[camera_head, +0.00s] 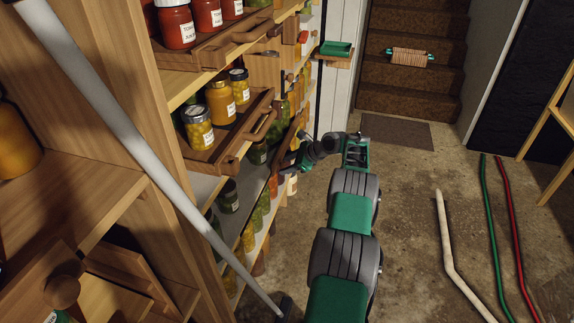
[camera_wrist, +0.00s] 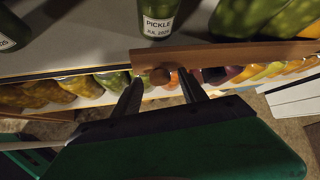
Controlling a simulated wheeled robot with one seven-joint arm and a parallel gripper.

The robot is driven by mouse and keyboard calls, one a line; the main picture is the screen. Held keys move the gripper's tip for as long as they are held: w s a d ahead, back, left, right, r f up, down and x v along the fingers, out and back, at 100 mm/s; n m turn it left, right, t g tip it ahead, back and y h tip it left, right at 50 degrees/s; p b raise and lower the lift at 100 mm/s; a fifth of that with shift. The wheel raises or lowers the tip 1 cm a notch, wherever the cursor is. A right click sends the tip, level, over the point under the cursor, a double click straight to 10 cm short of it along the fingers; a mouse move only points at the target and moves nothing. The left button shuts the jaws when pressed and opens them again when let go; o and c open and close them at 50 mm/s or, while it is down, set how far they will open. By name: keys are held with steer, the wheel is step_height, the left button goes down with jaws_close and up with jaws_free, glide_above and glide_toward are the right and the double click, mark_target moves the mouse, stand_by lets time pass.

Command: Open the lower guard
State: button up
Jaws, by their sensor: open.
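A brown wooden guard rail (camera_wrist: 230,54) runs along the shelf front in the wrist view, with a round knob (camera_wrist: 159,76) near its left end. A green pickle jar (camera_wrist: 156,18) stands on the shelf behind the rail. My gripper (camera_wrist: 161,88) is open and empty, one finger to each side of the knob in the picture. Whether the fingers touch the knob, I cannot tell. In the head view my gripper (camera_head: 289,167) is at the lower shelf front, and the arm's end partly hides the rail there.
Higher shelves hold a wooden guard (camera_head: 243,135) with yellow jars (camera_head: 198,127) and another with red jars (camera_head: 176,24). A pale pole crosses the left side. Hoses (camera_head: 492,220) lie on the floor at right. Stairs (camera_head: 410,60) rise behind.

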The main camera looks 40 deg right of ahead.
steer(key=p+v, duration=0.1)
steer(key=v, duration=0.6)
steer(key=shift+s+d+r, duration=0.15)
steer(key=shift+s+r, duration=0.1)
